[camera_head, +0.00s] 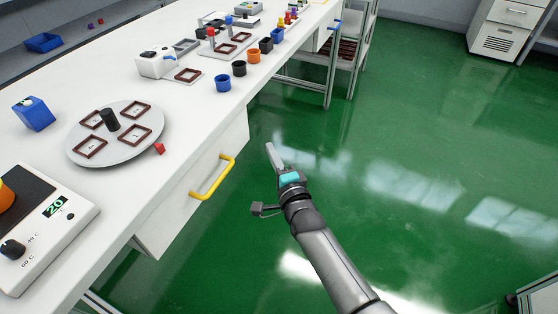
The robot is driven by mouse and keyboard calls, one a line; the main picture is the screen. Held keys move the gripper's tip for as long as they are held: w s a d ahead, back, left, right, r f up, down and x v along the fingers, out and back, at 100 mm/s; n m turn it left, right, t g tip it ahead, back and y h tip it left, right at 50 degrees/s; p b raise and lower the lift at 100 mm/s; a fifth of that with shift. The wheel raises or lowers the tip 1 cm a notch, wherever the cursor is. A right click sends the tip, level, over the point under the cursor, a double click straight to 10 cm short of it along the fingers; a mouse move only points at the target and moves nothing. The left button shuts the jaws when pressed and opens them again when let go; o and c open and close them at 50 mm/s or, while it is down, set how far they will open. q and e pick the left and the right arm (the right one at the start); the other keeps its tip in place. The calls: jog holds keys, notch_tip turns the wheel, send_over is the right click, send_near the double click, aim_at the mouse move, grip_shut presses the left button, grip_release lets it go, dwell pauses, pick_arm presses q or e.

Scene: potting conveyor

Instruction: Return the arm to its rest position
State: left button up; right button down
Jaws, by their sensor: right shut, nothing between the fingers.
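My right gripper (270,148) is in the head view, to the right of the white bench (195,145) and in front of its edge. Its fingers are together with nothing between them, and it appears over the green floor, clear of the bench. My right arm comes in from the bottom of the view. My left gripper is not in view.
A drawer with a yellow handle (212,177) faces my gripper. On the bench are a round grey turntable (84,130), a scale-like device (70,232), a blue box (34,113), a red cube (159,149) and a blue pot (222,84). Green floor (420,150) is open to the right.

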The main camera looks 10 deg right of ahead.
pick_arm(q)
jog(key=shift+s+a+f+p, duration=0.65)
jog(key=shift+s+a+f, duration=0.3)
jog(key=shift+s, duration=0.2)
pick_arm(e)
jog(key=shift+v, duration=2.15)
jog(key=s+d+f+n+g+h+p, duration=0.1)
jog(key=s+d+f+n+g, duration=0.35)
jog(key=s+f, duration=0.55)
jog(key=s+d+f+n+g+h+p, duration=0.15)
jog(key=s+d+f+n+g, duration=0.45)
jog(key=f, duration=0.9)
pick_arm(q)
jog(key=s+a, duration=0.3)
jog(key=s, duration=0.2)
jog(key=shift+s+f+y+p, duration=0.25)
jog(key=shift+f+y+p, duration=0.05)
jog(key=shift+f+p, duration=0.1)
pick_arm(e)
jog(key=s+d+f+n+g+h, duration=0.1)
jog(key=s+d+f+n+g, duration=0.1)
jog(key=s, duration=1)
jog(key=s+d+f+n+g+h, duration=0.1)
jog(key=s+d+f+n, duration=0.4)
jog(key=s, duration=0.6)
notch_tip(320, 180, down, 2)
jog(key=shift+s+d+f+g+h, duration=0.15)
jog(key=shift+s+d+g+h, duration=0.25)
jog(key=shift+d+g, duration=0.3)
jog(key=shift+a, duration=0.1)
